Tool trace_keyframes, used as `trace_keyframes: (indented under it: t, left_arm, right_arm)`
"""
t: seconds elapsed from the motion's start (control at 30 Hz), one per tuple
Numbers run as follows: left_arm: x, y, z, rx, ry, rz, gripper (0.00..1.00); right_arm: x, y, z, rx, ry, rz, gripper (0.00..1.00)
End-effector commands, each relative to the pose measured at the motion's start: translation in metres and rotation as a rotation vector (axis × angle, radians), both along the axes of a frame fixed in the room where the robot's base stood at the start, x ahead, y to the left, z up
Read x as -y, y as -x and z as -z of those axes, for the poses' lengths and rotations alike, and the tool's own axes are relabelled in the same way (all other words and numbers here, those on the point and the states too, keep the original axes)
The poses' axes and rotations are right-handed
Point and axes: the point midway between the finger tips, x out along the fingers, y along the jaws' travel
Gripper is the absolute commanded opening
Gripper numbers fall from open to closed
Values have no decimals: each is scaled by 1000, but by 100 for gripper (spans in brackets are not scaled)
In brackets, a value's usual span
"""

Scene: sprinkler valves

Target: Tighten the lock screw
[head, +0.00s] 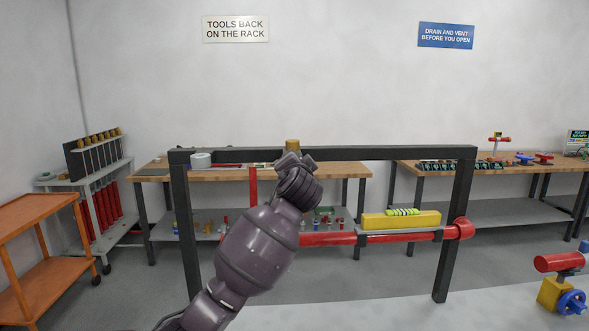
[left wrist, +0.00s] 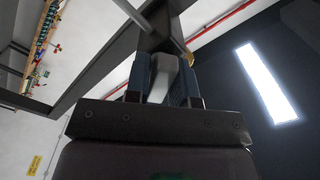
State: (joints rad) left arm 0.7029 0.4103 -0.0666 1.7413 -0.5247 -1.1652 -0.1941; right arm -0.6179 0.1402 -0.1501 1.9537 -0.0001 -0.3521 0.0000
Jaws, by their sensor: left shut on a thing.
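My left gripper (head: 293,160) is at the top bar of a dark metal frame (head: 400,153), just below a brass cylinder (head: 293,145). In the left wrist view my left gripper (left wrist: 164,72) has its two blue-grey fingers shut on a pale grey piece (left wrist: 160,78). A brass-coloured part (left wrist: 195,74) shows beside the right finger, partly hidden. I cannot tell which part is the lock screw. My right gripper is in neither view.
A red pipe (head: 328,239) crosses the frame low down, with a yellow level (head: 400,220) above it. Workbenches with tools stand behind. An orange cart (head: 32,211) stands at left. A red, yellow and blue valve (head: 563,283) is at lower right.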

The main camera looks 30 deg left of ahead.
Motion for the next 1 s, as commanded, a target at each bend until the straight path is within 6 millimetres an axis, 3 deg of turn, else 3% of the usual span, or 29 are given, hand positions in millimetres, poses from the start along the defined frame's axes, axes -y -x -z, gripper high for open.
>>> trace_keyframes:
  t: [0.23,0.5,0.87,1.0]
  left_arm:
    - [0,0,0,-10,-16,-1,0]
    - [0,0,1,-140,-226,-1,0]
    - [0,0,1,-165,-267,0,0]
    - [0,0,0,-233,-378,-1,0]
  right_arm:
    - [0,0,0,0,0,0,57]
    - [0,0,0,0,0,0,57]
    - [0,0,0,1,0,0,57]
    - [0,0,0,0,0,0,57]
